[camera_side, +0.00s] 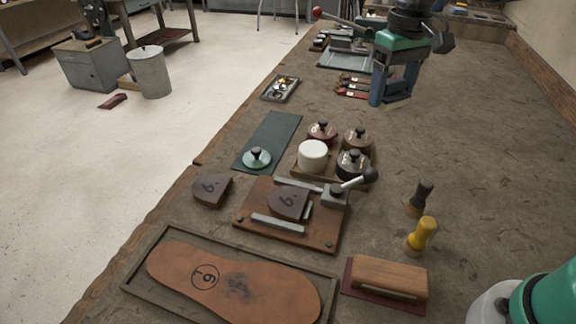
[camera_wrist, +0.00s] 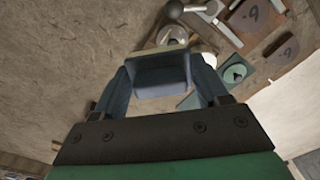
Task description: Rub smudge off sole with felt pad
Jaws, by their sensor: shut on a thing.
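The tan leather sole (camera_side: 180,266) lies flat in a dark shallow tray (camera_side: 132,283) at the front left of the bench in the side view. A dark smudge (camera_side: 238,287) marks its middle, right of a circled number. My gripper (camera_side: 393,86) is at the far end of the bench, well away from the sole. It is shut on the felt pad (camera_wrist: 160,78), a blue-grey block with a pale lower edge, held between the two fingers in the wrist view. The pad's pale underside edge (camera_side: 397,104) shows low between the fingers. Whether it touches the bench is unclear.
A wooden brush (camera_side: 390,277) lies on a red mat right of the tray. Behind the tray stand a clamp board (camera_side: 245,230), lidded pots (camera_side: 322,131), a white pot (camera_side: 312,156) and a yellow-handled tool (camera_side: 421,235). Bench between the pots and my gripper is mostly clear.

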